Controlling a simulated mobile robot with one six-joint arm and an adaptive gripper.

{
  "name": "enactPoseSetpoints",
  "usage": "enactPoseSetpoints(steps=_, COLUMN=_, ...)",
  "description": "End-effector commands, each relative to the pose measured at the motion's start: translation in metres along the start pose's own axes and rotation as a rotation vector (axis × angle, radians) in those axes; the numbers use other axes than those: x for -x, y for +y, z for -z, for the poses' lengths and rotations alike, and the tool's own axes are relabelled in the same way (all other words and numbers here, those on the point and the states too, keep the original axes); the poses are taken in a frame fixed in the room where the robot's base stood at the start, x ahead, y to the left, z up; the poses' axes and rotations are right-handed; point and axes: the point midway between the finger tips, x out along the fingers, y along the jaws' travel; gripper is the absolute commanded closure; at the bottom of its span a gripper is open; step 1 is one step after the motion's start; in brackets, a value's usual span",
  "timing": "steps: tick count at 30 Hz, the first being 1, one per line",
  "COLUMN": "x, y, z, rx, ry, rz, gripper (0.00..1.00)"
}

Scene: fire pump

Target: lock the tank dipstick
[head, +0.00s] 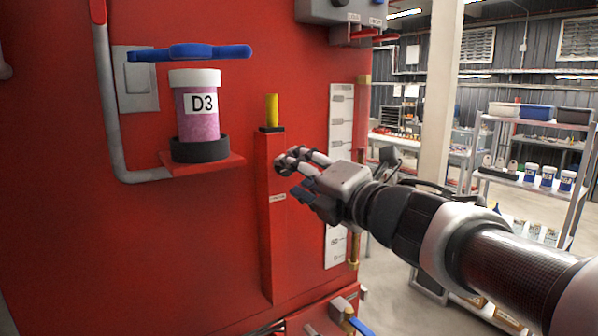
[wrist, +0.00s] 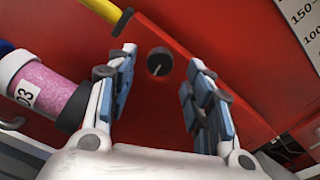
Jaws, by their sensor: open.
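The tank dipstick shows as a yellow handle (head: 272,110) standing upright from the top of a narrow red housing (head: 271,235) on the red wall. In the wrist view the yellow handle (wrist: 108,14) is at the upper edge. A small dark round part (wrist: 158,62) with a thin light pin or slot sits on the red face between my fingertips; I cannot tell whether it is a knob or a hole. My gripper (head: 291,176) is open and empty, just right of the housing's upper part, its fingers pointing at it. Contact cannot be seen.
A pink jar marked D3 (head: 198,118) stands in a black ring on a red shelf (head: 205,163), left of the housing. A blue lever (head: 190,52) is above it. A white scale (head: 340,130) is on the wall at right. Open floor lies farther right.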

Motion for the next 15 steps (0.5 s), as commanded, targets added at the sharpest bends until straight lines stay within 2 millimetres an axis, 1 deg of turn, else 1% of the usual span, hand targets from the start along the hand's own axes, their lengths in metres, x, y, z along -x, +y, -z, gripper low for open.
enactPoseSetpoints(steps=1, x=-0.011, y=-0.001, z=0.002, rx=0.0, ry=0.004, rz=-0.001, gripper=0.53)
enactPoseSetpoints(steps=6, x=-0.035, y=0.0, z=0.0, rx=0.0, ry=0.001, rz=0.0, gripper=0.53)
enactPoseSetpoints(steps=10, x=-0.044, y=0.0, z=0.0, rx=0.0, ry=0.001, rz=-0.001, gripper=0.53)
enactPoseSetpoints(steps=15, x=-0.047, y=0.0, z=0.0, rx=-0.001, ry=0.0, rz=0.0, gripper=0.53)
